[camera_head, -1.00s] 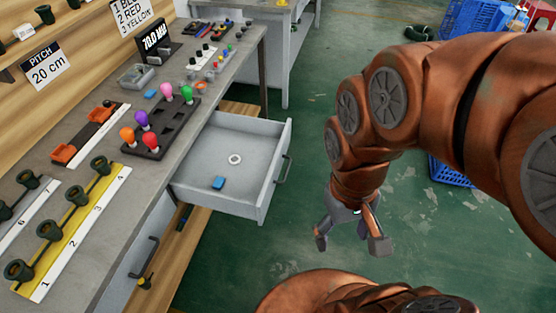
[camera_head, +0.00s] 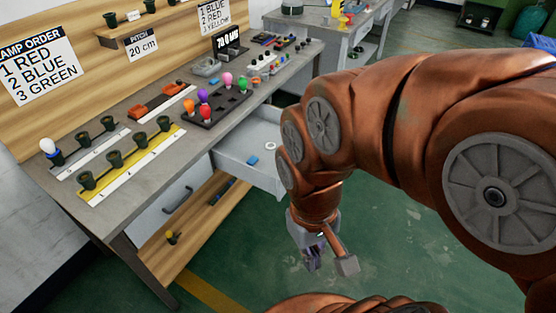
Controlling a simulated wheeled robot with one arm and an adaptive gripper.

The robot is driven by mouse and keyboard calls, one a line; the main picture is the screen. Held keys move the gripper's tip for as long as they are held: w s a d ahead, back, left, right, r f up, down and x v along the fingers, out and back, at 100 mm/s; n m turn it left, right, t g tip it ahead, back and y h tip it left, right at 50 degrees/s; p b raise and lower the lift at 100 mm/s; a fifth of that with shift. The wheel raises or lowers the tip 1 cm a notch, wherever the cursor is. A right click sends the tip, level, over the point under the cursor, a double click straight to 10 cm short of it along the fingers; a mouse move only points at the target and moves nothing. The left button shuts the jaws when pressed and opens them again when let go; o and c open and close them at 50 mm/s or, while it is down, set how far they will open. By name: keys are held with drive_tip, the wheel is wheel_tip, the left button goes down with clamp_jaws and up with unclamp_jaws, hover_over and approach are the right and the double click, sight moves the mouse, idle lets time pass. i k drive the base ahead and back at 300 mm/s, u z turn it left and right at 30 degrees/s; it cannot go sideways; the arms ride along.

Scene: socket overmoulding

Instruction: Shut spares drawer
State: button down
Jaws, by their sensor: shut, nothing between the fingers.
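The pale grey drawer (camera_head: 246,177) stands pulled out from under the workbench, and its right part is hidden behind my arm. A small blue block (camera_head: 253,160) and a white ring (camera_head: 270,145) lie inside it. My gripper (camera_head: 328,266) hangs to the right of and nearer than the drawer, over the green floor, pointing down. It is shut and empty. It appears apart from the drawer; the drawer's front and handle are hidden by my arm.
The workbench top (camera_head: 130,185) holds lamp sockets, a dark tray (camera_head: 215,105) with coloured bulbs and small parts. A closed drawer (camera_head: 175,200) sits left of the open one, above a wooden shelf (camera_head: 205,225). The floor in front is clear.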

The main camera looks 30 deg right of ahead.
sight(250, 137)
drive_tip(key=u, duration=0.25)
drive_tip(key=i, duration=0.85)
drive_tip(key=z, duration=0.75)
